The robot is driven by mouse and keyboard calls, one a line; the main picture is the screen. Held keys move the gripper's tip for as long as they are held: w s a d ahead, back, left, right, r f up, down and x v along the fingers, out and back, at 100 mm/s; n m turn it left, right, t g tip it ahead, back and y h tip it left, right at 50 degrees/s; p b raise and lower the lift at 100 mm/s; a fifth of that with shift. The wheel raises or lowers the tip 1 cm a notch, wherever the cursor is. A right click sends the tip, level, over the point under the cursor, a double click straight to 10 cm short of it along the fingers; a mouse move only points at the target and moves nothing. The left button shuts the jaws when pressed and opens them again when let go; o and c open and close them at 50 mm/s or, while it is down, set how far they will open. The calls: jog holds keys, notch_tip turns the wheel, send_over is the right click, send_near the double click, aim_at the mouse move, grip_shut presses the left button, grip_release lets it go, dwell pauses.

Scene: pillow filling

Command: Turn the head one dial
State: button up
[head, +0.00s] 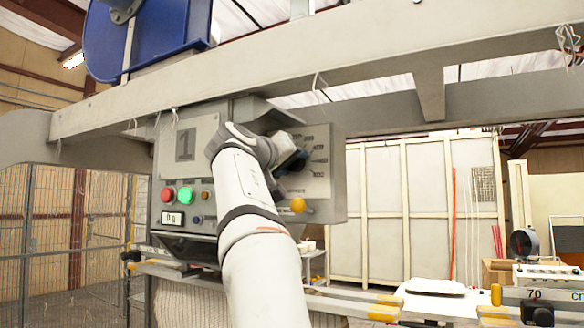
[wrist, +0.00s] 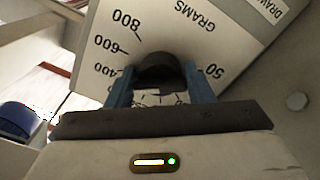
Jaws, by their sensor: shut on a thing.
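The head one control box (head: 183,190) is a grey panel with a large "1", facing me in the head view. Its black dial knob (wrist: 158,64) sits on a white scale plate (wrist: 180,32) marked 800, 600, 400, GRAMS and 50. My gripper (wrist: 161,76) has its two blue fingers on either side of the knob and is shut on it. In the head view my wrist covers the left part of the scale, and dark gripper parts (head: 292,160) show at the knob. The knob's pointer is hidden, so its setting cannot be read.
A red button (head: 167,195), a green button (head: 185,195) and a small display (head: 173,218) are left of my arm. A yellow knob (head: 298,205) is close under the dial. A grey beam (head: 300,65) runs above; a rail with yellow blocks (head: 350,300) lies below.

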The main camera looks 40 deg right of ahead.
jog(key=shift+w+f+m, duration=0.1)
jog(key=shift+f+m, duration=0.15)
jog(key=shift+m, duration=0.25)
jog(key=shift+c, duration=0.2)
jog(key=o, duration=1)
jog(key=shift+r, duration=0.15)
jog(key=shift+a, duration=0.1)
jog(key=b+v, duration=0.2)
jog(key=v, duration=0.5)
jog(key=shift+a, duration=0.35)
